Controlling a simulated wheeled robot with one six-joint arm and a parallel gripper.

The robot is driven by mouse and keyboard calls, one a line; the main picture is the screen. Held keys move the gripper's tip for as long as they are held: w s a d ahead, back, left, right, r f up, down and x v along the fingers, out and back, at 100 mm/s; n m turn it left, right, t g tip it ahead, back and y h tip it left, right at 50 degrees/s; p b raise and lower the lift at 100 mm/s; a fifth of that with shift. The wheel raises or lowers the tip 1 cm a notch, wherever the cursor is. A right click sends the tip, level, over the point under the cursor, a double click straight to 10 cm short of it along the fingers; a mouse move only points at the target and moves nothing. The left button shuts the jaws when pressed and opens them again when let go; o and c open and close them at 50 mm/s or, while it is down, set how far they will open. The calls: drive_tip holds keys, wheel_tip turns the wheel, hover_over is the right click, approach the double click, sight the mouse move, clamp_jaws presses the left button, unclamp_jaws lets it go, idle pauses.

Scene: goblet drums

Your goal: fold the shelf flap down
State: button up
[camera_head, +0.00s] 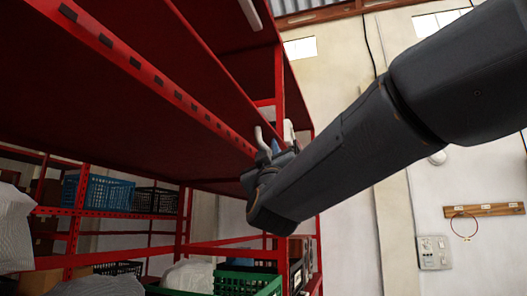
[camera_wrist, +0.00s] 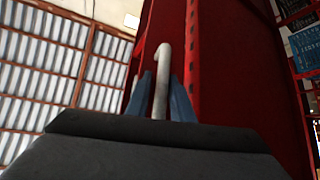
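A large dark red panel (camera_head: 110,135), seemingly the shelf flap, spans the left of the head view with a slotted bright red edge. It rises steeply in the wrist view (camera_wrist: 235,75). A pale hooked handle (camera_head: 261,139) stands out near its far right end. In the wrist view the handle (camera_wrist: 162,65) runs upright between the blue fingers of my gripper (camera_wrist: 161,84). My gripper (camera_head: 272,152) is partly hidden behind my own dark wrist in the head view. The handle's lower end is hidden.
Red racks stand below and behind the panel, with a blue crate (camera_head: 98,191), a black crate (camera_head: 157,200) and a green crate (camera_head: 247,283). A pale bag (camera_head: 14,228) is at the far left. The wall at right holds a wooden peg rail (camera_head: 484,210) and a switch box (camera_head: 433,252).

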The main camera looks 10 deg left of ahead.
drive_tip(key=b+v, duration=0.2)
drive_tip(key=v, duration=0.5)
drive_tip(key=shift+s+f, duration=0.2)
drive_tip(key=shift+s, duration=0.05)
drive_tip(key=a+b+v, duration=0.1)
drive_tip(key=b+v, duration=0.2)
drive_tip(key=v, duration=0.5)
drive_tip(key=shift+s+a+f, duration=0.2)
drive_tip(key=shift+a+f, duration=0.15)
drive_tip(key=shift+f, duration=0.25)
idle(0.8)
